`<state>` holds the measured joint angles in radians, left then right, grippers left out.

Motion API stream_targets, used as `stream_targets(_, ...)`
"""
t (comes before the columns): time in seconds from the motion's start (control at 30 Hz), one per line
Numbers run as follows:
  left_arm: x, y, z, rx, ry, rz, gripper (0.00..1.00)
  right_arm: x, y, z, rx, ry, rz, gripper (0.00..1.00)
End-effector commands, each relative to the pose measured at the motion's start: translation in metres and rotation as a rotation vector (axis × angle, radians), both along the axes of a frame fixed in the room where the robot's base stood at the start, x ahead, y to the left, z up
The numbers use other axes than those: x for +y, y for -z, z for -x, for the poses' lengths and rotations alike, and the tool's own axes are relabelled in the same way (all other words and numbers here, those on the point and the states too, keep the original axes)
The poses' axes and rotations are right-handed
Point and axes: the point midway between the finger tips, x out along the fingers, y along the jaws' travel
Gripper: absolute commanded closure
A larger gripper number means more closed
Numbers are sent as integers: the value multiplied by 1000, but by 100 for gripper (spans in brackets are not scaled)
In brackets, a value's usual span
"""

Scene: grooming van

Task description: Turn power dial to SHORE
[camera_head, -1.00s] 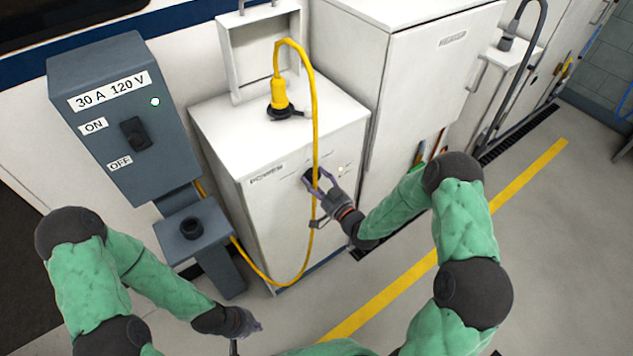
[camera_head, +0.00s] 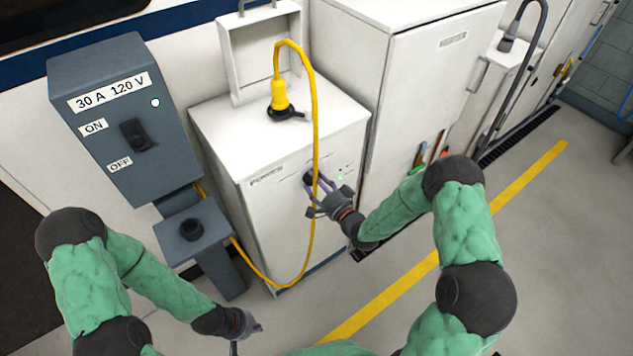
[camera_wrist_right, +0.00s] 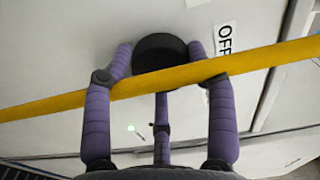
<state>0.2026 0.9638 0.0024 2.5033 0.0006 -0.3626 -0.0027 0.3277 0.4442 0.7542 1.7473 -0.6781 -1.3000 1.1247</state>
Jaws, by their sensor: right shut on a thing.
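The power dial (camera_head: 308,178) is a small black round knob on the front of the white cabinet marked POWER (camera_head: 268,176). My right gripper (camera_head: 316,187) is shut on it. In the wrist view the purple fingers sit around the dial's black round face (camera_wrist_right: 160,48). An OFF label (camera_wrist_right: 225,38) is beside it; no SHORE label is readable. A green light (camera_head: 340,178) glows on the panel right of the dial. My left gripper (camera_head: 246,324) hangs low near the bottom, away from the cabinet; its jaw state is unclear.
A yellow cable (camera_head: 314,110) loops from a plug on the cabinet top and crosses in front of the dial and my right fingers. A grey 30 A 120 V box (camera_head: 170,150) with an ON/OFF switch (camera_head: 135,134) stands left. Open floor lies to the right.

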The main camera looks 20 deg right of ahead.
Motion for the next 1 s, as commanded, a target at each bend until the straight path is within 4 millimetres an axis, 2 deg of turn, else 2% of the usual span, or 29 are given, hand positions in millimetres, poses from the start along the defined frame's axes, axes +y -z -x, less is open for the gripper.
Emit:
stream_targets(0.03,0,-1,0,0,0,0,100,5,4,4,24,-12,-34,76)
stream_targets(0.4,0,-3,0,0,0,0,100,6,4,4,85,-12,-203,76)
stream_targets(1.0,0,-3,0,0,0,0,100,6,3,4,97,-13,-240,76)
